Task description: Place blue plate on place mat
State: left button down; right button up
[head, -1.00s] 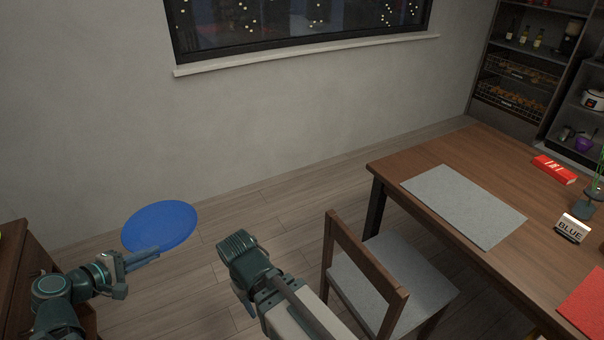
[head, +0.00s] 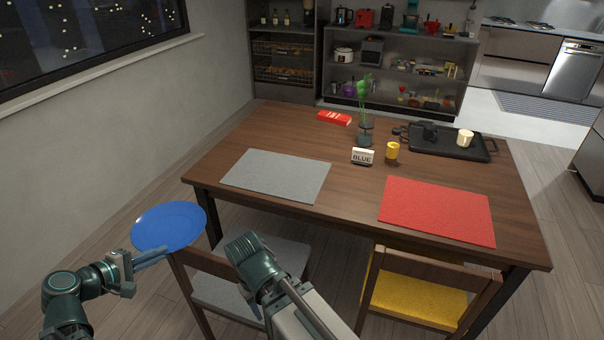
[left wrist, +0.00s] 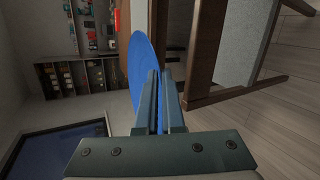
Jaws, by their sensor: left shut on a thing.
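My left gripper (head: 150,257) is shut on the near rim of the blue plate (head: 168,225) and holds it out flat at the left of the head view, off the table's left corner. In the left wrist view the fingers (left wrist: 159,100) pinch the plate (left wrist: 143,65), which shows nearly edge-on. A grey place mat (head: 277,175) lies bare on the table's left half. A red place mat (head: 437,210) lies bare on the right half. My right gripper's fingers do not show; only a dark green and white part of mine is in the lower middle.
The wooden table (head: 345,190) bears a "BLUE" sign (head: 362,156), yellow cup (head: 392,151), plant vase (head: 365,130), red box (head: 334,118) and dark tray (head: 450,146). A grey-seated chair (head: 230,290) and a yellow-seated chair (head: 418,300) stand at its near side.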

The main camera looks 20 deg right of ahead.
aim_at(277, 172)
jog(key=i+l, duration=0.35)
jog(key=l, duration=0.2)
jog(key=i+l, duration=0.35)
jog(key=l, duration=0.15)
jog(key=z, duration=0.05)
